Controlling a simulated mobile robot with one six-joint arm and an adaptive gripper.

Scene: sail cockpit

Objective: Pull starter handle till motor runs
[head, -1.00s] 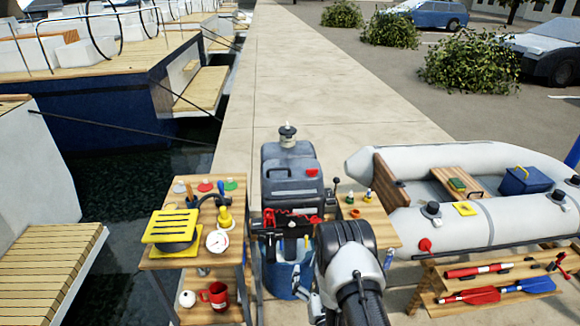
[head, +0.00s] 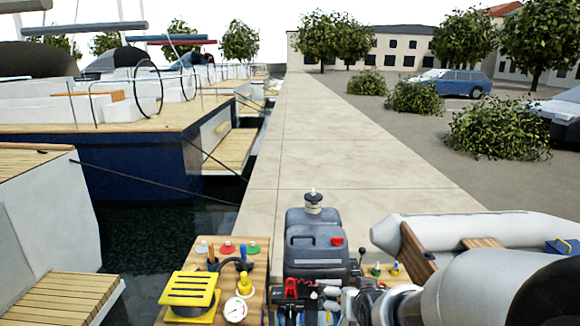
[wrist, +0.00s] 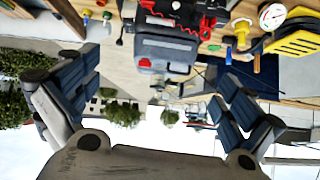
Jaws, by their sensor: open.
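A grey, box-shaped body with a handle-like top and a red cap (head: 316,252) stands at the lower middle of the head view. It also shows, upside down, in the wrist view (wrist: 165,48). A red and black part (head: 291,289) sits just in front of it and shows at the top of the wrist view (wrist: 185,14). I cannot tell which part is the starter handle. My gripper (wrist: 155,75) is open and empty, its two dark fingers spread wide. The grey body lies beyond the fingers, apart from them. My arm hides part of the motor area in the head view.
A wooden stand with a yellow slatted item (head: 190,290) and a white gauge (head: 236,310) is at left. A grey inflatable boat (head: 470,228) lies at right. A blue boat (head: 150,165) floats at left. The paved quay (head: 320,120) beyond is clear.

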